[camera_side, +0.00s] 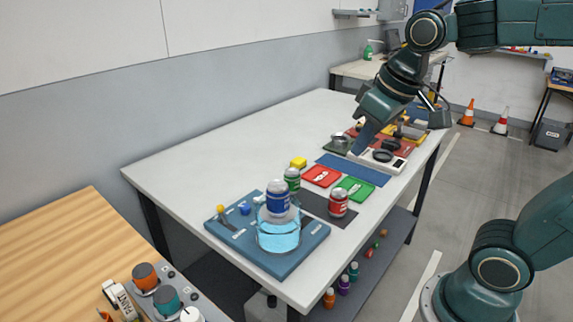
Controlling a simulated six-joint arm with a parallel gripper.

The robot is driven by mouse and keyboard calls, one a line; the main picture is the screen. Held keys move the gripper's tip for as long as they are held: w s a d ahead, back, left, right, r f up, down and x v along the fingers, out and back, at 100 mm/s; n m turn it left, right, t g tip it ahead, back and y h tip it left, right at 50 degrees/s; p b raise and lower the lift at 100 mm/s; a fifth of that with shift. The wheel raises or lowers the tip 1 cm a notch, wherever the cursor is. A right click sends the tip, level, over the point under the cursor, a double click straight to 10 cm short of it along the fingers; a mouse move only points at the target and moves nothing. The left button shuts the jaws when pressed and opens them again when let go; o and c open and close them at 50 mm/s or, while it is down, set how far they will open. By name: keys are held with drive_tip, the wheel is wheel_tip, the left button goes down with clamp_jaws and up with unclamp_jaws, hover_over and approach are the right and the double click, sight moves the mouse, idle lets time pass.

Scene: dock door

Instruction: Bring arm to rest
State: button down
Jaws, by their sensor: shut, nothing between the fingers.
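My gripper (358,150) points down at an angle over the far half of the white table (230,135). Its narrow tip is shut and empty. It appears close above or beside a white device with dark round parts (384,156) and the blue mat (350,170); I cannot tell if it touches anything. My arm reaches in from the upper right, and its base stands at the lower right.
The table's left side is clear.

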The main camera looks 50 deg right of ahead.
drive_tip(key=s+f+t, duration=0.1)
drive_tip(key=s+f, duration=0.1)
drive_tip(key=s, duration=0.6)
drive_tip(key=shift+a+f, duration=0.25)
drive_tip(key=shift+f, duration=0.05)
